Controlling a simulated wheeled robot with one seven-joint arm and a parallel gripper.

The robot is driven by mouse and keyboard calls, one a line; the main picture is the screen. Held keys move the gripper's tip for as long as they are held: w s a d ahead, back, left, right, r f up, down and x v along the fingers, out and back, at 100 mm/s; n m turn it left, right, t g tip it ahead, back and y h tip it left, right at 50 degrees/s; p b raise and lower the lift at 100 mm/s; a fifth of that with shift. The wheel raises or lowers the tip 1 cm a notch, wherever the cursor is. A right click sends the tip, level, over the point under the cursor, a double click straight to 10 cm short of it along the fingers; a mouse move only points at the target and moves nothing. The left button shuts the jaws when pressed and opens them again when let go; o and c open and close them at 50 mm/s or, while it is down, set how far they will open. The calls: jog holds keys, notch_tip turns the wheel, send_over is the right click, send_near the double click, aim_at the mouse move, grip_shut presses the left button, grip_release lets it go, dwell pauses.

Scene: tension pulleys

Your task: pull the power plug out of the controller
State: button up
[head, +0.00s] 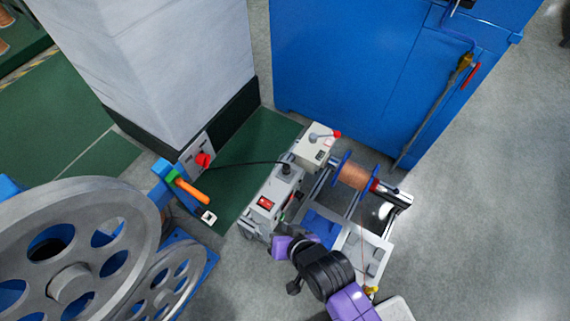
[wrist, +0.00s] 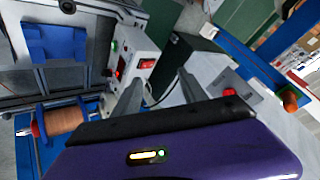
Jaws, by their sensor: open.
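The controller (head: 262,206) is a pale grey box with a red switch, standing beside the spool machine in the head view. Its face with the red switch also shows in the wrist view (wrist: 136,62). The black power plug (head: 286,169) stands in the controller's top, with a black cable running left from it. I cannot clearly make out the plug in the wrist view. My gripper (wrist: 161,92) is open, its two grey fingers apart and pointing toward the controller's side. Nothing is seen held between them. In the head view my purple hand is just below the controller, and its fingertips are not clear.
A lever box (head: 314,146) with a red knob and a copper spool (head: 353,177) are right of the controller. A wall box with a red knob (head: 203,160) is left. Large grey pulleys (head: 110,207) fill the lower left. A blue cabinet (head: 350,70) stands behind.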

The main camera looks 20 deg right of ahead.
aim_at(286, 166)
jog(key=w+f+g+b, duration=0.1)
jog(key=w, duration=0.3)
jog(key=w+d+f+g+b, duration=0.1)
jog(key=w+f, duration=0.1)
jog(key=w, duration=0.2)
jog(key=w+f+b, duration=0.2)
jog(key=w, duration=0.1)
jog(key=shift+w+d+f+g+h, duration=0.1)
jog(key=shift+w+d+g+h, duration=0.05)
jog(key=shift+w+g+h, duration=0.25)
jog(key=w+d+r+m+g+h+b, duration=0.2)
jog(key=w+d+r+g+h+b, duration=0.15)
jog(key=w+d, duration=0.6)
jog(key=shift+t, duration=0.25)
jog(key=shift+s+b+x, duration=0.2)
jog(key=shift+b+x, duration=0.35)
jog(key=shift+x, duration=0.8)
jog(key=shift+s+b+x, duration=0.2)
jog(key=shift+b+x, duration=0.3)
jog(key=shift+x, duration=0.9)
jog(key=shift+s+b+x, duration=0.2)
jog(key=shift+b+x, duration=0.35)
jog(key=shift+x, duration=0.8)
jog(key=shift+a+f, duration=0.1)
jog(key=shift+f, duration=0.05)
jog(key=shift+c, duration=0.4)
grip_shut()
